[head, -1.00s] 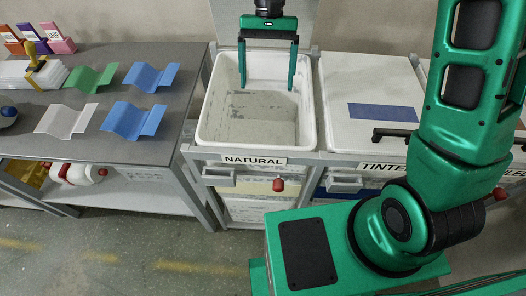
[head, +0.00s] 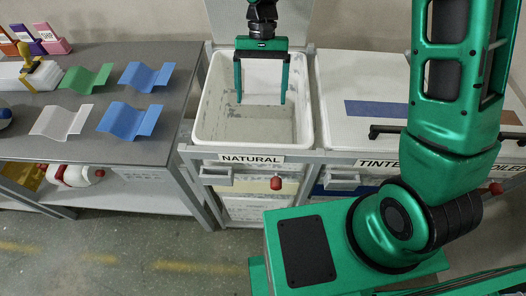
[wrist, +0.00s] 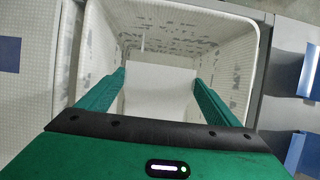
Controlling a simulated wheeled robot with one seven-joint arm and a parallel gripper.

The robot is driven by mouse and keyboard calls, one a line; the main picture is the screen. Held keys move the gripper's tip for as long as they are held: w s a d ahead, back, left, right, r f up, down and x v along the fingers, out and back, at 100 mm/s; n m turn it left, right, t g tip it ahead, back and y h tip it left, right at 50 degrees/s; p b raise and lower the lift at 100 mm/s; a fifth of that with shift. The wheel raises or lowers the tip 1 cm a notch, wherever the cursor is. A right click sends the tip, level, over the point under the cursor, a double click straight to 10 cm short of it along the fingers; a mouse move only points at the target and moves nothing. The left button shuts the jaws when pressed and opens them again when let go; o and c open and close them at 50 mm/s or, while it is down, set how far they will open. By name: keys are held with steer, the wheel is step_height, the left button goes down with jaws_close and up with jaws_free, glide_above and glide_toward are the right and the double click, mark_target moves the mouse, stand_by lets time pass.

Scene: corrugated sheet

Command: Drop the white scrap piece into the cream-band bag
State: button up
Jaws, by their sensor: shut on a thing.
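My gripper (head: 262,100) is over the open white bin labelled NATURAL (head: 200,125). Its fingers are wide apart and shut on a flat white scrap piece (head: 262,75), which spans the gap between them. The wrist view shows the white piece (wrist: 160,92) between the two green fingers, with the grey-marked bin walls around it. A cream band (head: 243,184) shows on the front below the NATURAL label. I cannot tell whether the fingertips are below the rim.
A closed white lid with a blue strip (head: 378,109) lies right of the bin, above the TINTED label (head: 378,163). The grey table (head: 90,150) at left holds blue sheets (head: 147,76), a green sheet (head: 85,78) and a pale sheet (head: 62,121). A raised lid stands behind the bin.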

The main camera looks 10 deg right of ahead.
steer(key=shift+f, duration=0.15)
steer(key=o, duration=0.9)
steer(key=shift+o, duration=0.2)
steer(key=v, duration=0.7)
steer(key=shift+r, duration=0.25)
steer(key=shift+w+d, duration=0.1)
steer(key=shift+w, duration=0.05)
